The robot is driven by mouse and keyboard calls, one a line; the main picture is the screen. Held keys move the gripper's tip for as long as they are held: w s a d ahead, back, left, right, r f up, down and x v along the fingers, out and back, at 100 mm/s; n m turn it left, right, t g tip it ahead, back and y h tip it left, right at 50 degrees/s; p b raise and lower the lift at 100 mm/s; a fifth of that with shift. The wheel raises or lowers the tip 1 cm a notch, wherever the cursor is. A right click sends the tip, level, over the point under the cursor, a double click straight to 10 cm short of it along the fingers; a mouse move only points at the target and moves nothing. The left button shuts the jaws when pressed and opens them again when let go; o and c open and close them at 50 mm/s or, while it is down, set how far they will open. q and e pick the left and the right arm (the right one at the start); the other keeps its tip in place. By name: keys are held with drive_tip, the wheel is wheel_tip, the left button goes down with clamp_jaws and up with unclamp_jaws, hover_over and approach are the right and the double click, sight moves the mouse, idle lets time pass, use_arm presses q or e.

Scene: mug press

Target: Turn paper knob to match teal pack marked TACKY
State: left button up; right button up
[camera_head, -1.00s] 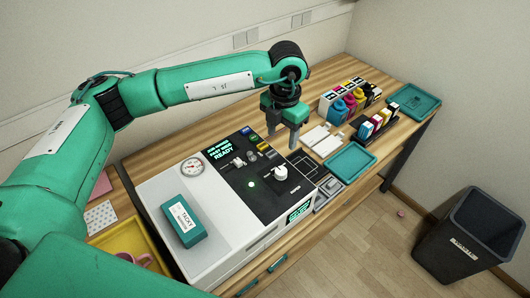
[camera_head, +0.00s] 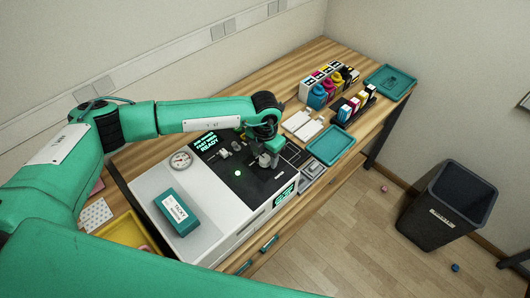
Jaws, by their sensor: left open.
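The teal pack (camera_head: 177,212) with a white label marked TACKY lies on the pale left top of the press (camera_head: 213,244). The black control panel (camera_head: 232,185) carries a lit display (camera_head: 205,142), a green light (camera_head: 238,173) and a knob (camera_head: 223,154) near the display. My left gripper (camera_head: 269,165) points down at the right part of the panel, where a second knob showed earlier. Its fingers and wrist largely hide that knob; I cannot tell whether they touch it. The jaws are open. My right gripper is not in view.
A round gauge (camera_head: 181,160) sits on the press. A yellow tray (camera_head: 120,232) is at its left. Teal trays (camera_head: 331,145) (camera_head: 390,80), ink bottles (camera_head: 319,97) and cartridges (camera_head: 349,109) stand to the right. A black bin (camera_head: 447,205) is on the floor.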

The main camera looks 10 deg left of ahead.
use_arm(q)
drive_tip(key=shift+c, duration=0.2)
drive_tip(key=c, duration=0.9)
drive_tip(key=shift+f+n+b, duration=0.2)
drive_tip(key=shift+n+b, duration=0.6)
drive_tip(key=shift+b, duration=0.3)
drive_tip(key=shift+c, duration=0.2)
drive_tip(key=n+b, duration=0.2)
drive_tip(key=shift+n, duration=0.3)
drive_tip(key=n+b, duration=0.3)
drive_tip(key=shift+r+n+b, duration=0.15)
drive_tip(key=shift+n+b, duration=0.6)
drive_tip(key=shift+n, duration=0.55)
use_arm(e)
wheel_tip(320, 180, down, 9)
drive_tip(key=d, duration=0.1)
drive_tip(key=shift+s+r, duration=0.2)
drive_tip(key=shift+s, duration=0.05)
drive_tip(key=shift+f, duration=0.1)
use_arm(q)
drive_tip(key=shift+r, duration=0.1)
